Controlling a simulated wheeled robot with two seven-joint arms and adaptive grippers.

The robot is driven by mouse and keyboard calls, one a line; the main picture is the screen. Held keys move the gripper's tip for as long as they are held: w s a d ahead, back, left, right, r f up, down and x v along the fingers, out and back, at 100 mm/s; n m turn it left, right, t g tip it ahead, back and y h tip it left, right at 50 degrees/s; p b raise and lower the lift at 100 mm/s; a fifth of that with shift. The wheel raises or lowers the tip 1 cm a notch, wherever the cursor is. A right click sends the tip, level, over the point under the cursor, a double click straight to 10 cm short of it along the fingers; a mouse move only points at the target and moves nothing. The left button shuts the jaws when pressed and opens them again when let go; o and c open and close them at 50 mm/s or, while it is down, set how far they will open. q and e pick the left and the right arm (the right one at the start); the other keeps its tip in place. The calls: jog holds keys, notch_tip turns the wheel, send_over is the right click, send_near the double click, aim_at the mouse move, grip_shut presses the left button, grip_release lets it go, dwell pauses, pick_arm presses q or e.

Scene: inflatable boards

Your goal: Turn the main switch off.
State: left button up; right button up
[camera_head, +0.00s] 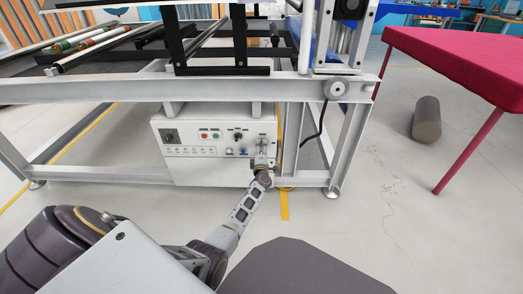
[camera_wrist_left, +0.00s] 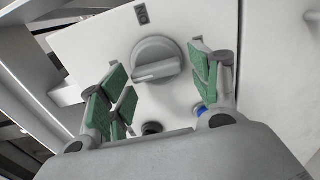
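A white control box (camera_head: 215,172) hangs under the machine frame in the head view. A large round grey rotary knob (camera_wrist_left: 156,60), which looks like the main switch, is on a pale panel in the left wrist view. Its raised grip bar lies nearly level in the picture. My left gripper (camera_head: 261,155) is at the right part of the box front and hides some of it. In the left wrist view the gripper (camera_wrist_left: 160,72) is open, its green-padded fingers apart on either side of the knob. Contact with the knob cannot be made out. My right gripper is not in view.
A black button (camera_wrist_left: 152,128) and a blue one (camera_wrist_left: 200,108) lie below the big knob. Frame legs (camera_head: 345,150) stand right of the box. A red-covered table (camera_head: 460,60) is farther right.

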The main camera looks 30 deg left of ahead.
pick_arm(q)
jog(key=shift+o, duration=0.2)
jog(key=shift+s+d, duration=0.1)
jog(key=v, duration=0.7)
dwell(0.7)
jog(key=shift+s, duration=0.15)
dwell(0.4)
